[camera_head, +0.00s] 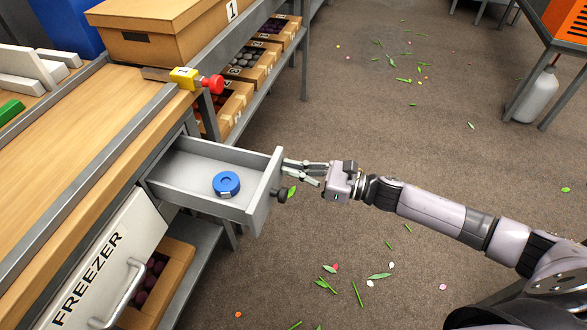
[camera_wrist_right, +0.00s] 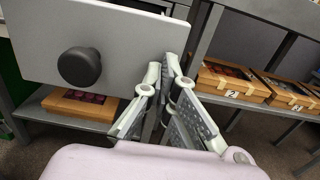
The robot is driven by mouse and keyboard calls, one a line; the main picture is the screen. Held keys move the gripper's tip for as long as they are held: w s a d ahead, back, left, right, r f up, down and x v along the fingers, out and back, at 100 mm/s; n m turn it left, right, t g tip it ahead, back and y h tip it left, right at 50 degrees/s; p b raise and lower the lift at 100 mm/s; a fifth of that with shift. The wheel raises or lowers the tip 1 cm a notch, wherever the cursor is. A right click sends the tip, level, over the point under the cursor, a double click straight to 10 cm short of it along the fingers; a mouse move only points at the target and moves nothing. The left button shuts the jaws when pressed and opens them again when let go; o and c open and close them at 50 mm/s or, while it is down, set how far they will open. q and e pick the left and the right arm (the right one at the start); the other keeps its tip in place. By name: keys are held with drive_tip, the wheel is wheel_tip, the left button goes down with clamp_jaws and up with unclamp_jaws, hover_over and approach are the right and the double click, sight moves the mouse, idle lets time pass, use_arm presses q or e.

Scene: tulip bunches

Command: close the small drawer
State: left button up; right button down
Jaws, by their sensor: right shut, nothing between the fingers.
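The small drawer (camera_head: 190,172) is a grey metal drawer under the workbench, and it stands pulled out. A blue round tape roll (camera_head: 227,184) lies inside it. The drawer's dark round knob (camera_head: 281,195) is on its front panel; in the right wrist view the knob (camera_wrist_right: 79,66) shows at the left on the grey front (camera_wrist_right: 120,35). My right gripper (camera_head: 284,172) is shut and empty, its fingertips at the outer face of the drawer front, beside the knob. I cannot tell whether they touch the panel. My left gripper is not in view.
The wooden workbench (camera_head: 95,125) holds a cardboard box (camera_head: 160,35) and a yellow and red device (camera_head: 190,80). A white freezer door (camera_head: 105,255) is below left of the drawer. Crates (camera_head: 245,65) stand on a lower shelf. The floor (camera_head: 340,130) is open, with scattered leaves and petals.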

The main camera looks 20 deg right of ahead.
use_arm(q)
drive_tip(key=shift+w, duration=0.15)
use_arm(e)
drive_tip(key=b, duration=0.4)
approach(203, 155)
drive_tip(key=shift+w+r, duration=0.1)
drive_tip(key=shift+r, duration=0.85)
drive_tip(key=b+x, duration=0.2)
drive_tip(key=x, duration=0.8)
drive_tip(key=shift+b, duration=0.4)
drive_tip(key=shift+w+a, duration=0.1)
drive_tip(key=shift+w, duration=0.1)
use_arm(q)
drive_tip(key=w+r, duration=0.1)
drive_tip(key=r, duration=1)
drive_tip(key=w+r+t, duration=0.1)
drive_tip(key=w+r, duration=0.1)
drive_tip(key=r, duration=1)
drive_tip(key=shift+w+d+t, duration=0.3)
use_arm(e)
drive_tip(key=shift+r, duration=0.3)
